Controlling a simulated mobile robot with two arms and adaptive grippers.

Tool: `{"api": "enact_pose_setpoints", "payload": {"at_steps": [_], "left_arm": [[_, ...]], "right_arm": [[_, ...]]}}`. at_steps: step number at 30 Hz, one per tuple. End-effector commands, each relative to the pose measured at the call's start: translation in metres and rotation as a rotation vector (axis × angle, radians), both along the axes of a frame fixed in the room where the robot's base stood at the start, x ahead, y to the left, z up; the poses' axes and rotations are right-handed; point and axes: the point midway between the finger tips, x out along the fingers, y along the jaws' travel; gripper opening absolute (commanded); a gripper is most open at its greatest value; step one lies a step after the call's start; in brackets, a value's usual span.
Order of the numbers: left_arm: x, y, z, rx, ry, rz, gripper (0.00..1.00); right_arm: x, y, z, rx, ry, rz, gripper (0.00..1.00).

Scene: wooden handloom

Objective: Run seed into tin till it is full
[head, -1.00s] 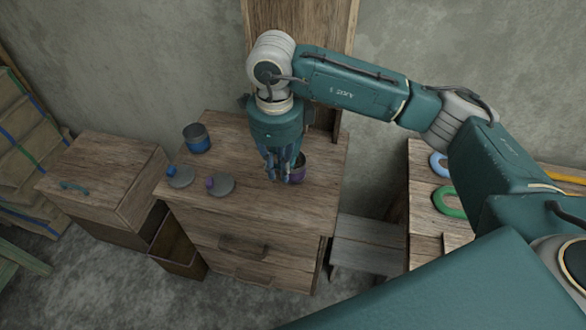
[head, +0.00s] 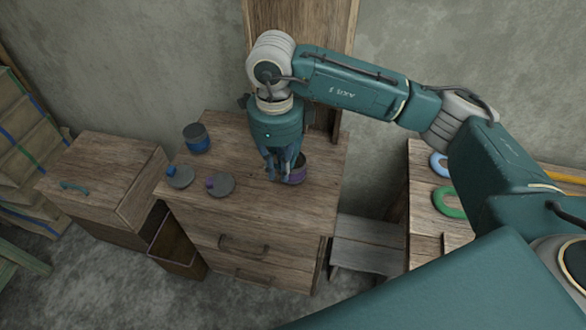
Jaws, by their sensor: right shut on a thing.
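A purple tin (head: 298,174) stands on the wooden drawer chest (head: 300,215), its dark opening facing up. My right gripper (head: 279,177) points down at the tin's left side, shut on it, and its fingers hide part of the tin. A dark tin with a blue band (head: 197,145) stands at the chest's back left. Two round grey lids lie near it, one with a blue knob (head: 180,177) and one with a purple knob (head: 220,185). I cannot make out any seed or the inside of either tin. My left gripper is out of view.
A bench with blue and green rings (head: 448,203) is at right. The chest's right front is clear.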

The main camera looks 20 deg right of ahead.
Motion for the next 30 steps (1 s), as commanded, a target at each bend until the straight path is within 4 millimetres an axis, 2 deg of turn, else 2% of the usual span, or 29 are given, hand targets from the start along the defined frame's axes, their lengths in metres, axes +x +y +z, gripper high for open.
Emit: {"api": "enact_pose_setpoints", "payload": {"at_steps": [7,15,22,23,25,30], "left_arm": [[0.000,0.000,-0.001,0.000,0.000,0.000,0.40],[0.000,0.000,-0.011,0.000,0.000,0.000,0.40],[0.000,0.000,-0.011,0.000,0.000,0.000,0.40],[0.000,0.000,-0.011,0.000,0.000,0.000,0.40],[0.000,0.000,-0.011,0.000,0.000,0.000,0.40],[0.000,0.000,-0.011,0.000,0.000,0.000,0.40]], "right_arm": [[0.001,-0.001,-0.001,0.000,0.000,-0.003,0.00],[0.019,-0.013,-0.002,-0.001,-0.002,-0.005,0.00],[0.021,-0.015,0.000,-0.001,-0.002,-0.004,0.00],[0.021,-0.015,0.000,-0.001,-0.002,-0.004,0.19],[0.021,-0.015,0.000,-0.001,-0.003,-0.004,0.31],[0.021,-0.014,0.000,-0.001,-0.002,-0.003,0.31]]}}
